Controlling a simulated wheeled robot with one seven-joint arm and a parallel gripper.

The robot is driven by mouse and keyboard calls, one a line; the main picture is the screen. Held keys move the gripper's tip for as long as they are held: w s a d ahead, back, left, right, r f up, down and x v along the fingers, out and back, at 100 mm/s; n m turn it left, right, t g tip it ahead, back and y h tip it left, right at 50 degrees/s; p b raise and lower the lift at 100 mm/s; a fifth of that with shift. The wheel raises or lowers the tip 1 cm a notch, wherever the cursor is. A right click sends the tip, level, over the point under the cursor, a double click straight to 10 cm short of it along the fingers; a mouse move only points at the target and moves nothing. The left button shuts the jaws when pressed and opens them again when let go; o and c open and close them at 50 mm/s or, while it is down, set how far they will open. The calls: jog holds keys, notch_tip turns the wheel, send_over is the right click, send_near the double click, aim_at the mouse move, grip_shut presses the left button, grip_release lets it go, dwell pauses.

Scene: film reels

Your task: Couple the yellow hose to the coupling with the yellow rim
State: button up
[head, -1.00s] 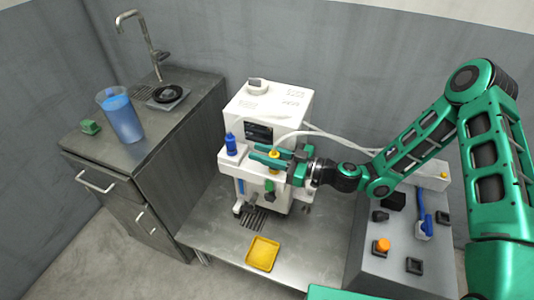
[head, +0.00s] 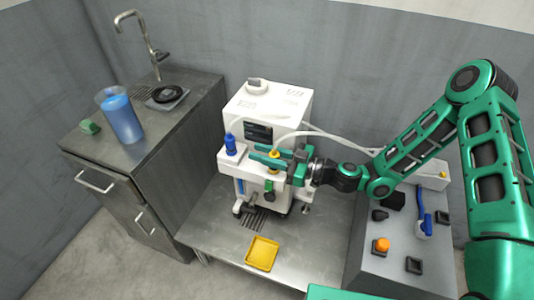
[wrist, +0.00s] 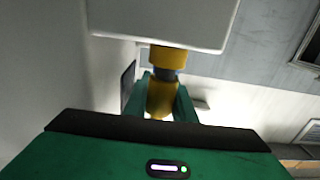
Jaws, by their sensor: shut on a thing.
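My gripper (head: 268,156) is at the white machine's front ledge, its green fingers shut on the yellow hose end (head: 274,154). In the wrist view the yellow hose end (wrist: 160,98) sits between the two fingertips (wrist: 162,104). The coupling with the yellow rim (wrist: 168,57) is on the white ledge (wrist: 170,20), in line with the hose end. A short dark grey-blue band shows between the rim and the yellow body. I cannot tell how deep the hose end sits in the coupling. A white hose (head: 335,137) runs off to the right, partly behind my arm.
A blue hose end (head: 230,143) stands on the ledge, left of my fingers. The white machine (head: 265,105) rises behind. A yellow tray (head: 262,254) lies on the metal table in front. A grey control box (head: 395,250) is right; a sink cabinet (head: 150,150) with a blue jug (head: 122,118) is left.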

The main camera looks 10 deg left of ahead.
jog(key=shift+f, duration=0.5)
jog(key=o, duration=0.8)
jog(key=d, duration=0.3)
jog(key=s+d, duration=0.1)
jog(key=d, duration=0.7)
jog(key=shift+s, duration=0.25)
dwell(0.6)
